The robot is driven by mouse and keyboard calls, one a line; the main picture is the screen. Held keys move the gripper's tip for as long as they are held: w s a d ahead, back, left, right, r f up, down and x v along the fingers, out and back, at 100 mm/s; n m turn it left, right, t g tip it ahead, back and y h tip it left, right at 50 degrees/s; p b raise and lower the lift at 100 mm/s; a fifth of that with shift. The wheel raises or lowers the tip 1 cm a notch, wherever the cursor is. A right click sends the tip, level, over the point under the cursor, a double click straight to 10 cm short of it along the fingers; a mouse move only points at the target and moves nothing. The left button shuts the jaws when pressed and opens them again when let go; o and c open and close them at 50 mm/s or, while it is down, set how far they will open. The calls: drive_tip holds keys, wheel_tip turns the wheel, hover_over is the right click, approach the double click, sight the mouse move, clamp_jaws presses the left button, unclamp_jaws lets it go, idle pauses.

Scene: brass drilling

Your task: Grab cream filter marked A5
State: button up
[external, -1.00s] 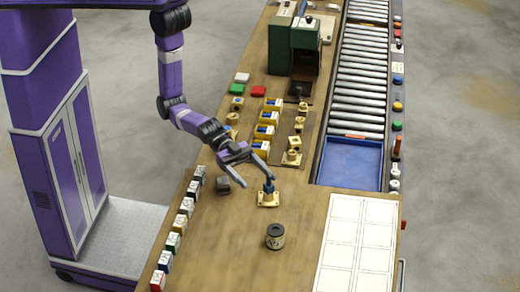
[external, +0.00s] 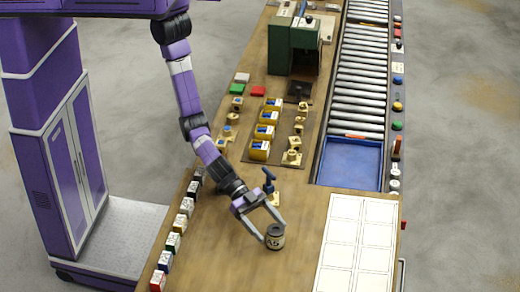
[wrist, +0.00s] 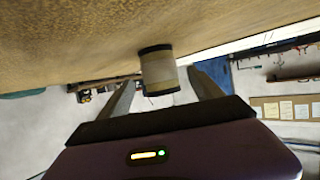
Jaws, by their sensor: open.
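The cream filter (external: 275,238) stands upright on the wooden bench, a short cylinder with a dark top rim and a cream band. Dark marking shows on the band, but I cannot read it surely. My gripper (external: 275,232) is open, with its two fingers reaching down to either side of the filter in the external view. In the wrist view the filter (wrist: 158,72) sits between the two finger tips, cream with dark ends. I cannot tell whether either finger touches it.
Several small coloured boxes (external: 180,224) line the left bench edge. A white grid sheet (external: 357,245) lies at right, and a blue tray (external: 350,163) behind it. The bench front is clear.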

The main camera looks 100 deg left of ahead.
sight(276, 235)
drive_tip(key=shift+x, duration=1.8)
drive_tip(key=c, duration=1.3)
drive_tip(key=shift+r, duration=0.1)
drive_tip(key=shift+c, duration=0.9)
drive_tip(key=shift+r, duration=0.1)
